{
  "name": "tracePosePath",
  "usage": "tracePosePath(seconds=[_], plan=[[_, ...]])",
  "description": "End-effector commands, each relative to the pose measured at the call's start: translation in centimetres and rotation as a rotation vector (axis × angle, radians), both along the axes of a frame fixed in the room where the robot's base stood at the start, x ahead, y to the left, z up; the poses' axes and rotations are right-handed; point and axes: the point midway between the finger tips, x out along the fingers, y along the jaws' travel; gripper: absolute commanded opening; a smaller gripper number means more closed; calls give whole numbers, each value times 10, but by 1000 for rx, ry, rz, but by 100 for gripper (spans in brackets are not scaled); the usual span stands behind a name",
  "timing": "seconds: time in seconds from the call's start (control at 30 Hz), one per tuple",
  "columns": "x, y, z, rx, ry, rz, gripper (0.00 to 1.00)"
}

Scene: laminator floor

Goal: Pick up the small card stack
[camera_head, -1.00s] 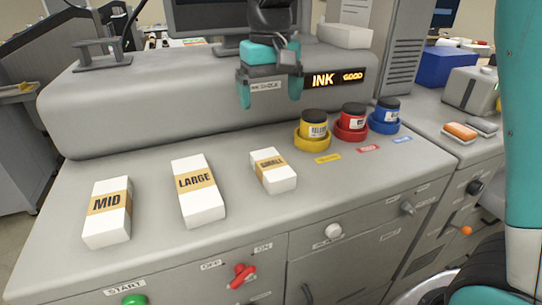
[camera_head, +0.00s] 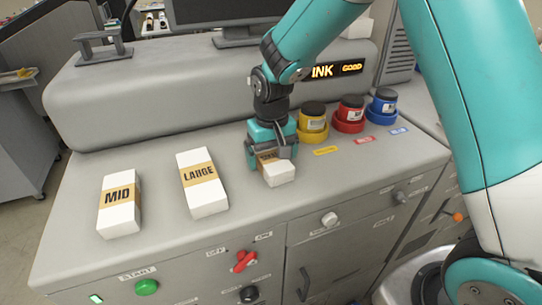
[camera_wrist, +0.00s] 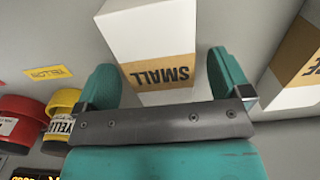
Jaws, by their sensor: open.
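The small card stack (camera_head: 278,173) is a white block with a tan band, lying on the grey machine top between the large stack and the yellow ink pot. In the wrist view the small stack (camera_wrist: 155,42) shows its band reading SMALL, upside down. My gripper (camera_head: 270,160) is lowered over the back part of the stack, pointing down. In the wrist view my gripper (camera_wrist: 165,80) is open, with one teal finger at each side of the stack's banded end. Gaps show between fingers and stack. The stack's far end is hidden by my gripper in the head view.
The large card stack (camera_head: 203,183) lies to the left, and the mid stack (camera_head: 120,204) further left. Yellow (camera_head: 313,122), red (camera_head: 350,114) and blue (camera_head: 383,106) ink pots stand to the right. A raised grey housing (camera_head: 150,100) runs behind. The front panel has a green button (camera_head: 146,287).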

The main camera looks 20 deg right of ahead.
Motion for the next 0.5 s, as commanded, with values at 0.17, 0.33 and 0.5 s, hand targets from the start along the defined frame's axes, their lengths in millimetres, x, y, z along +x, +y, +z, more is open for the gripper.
tracePosePath(seconds=[0.17, 0.33, 0.5], plan=[[-1, 0, -10, 0, 0, 0, 96], [0, 0, -10, 0, 0, 0, 93], [0, 0, -10, 0, 0, 0, 54]])
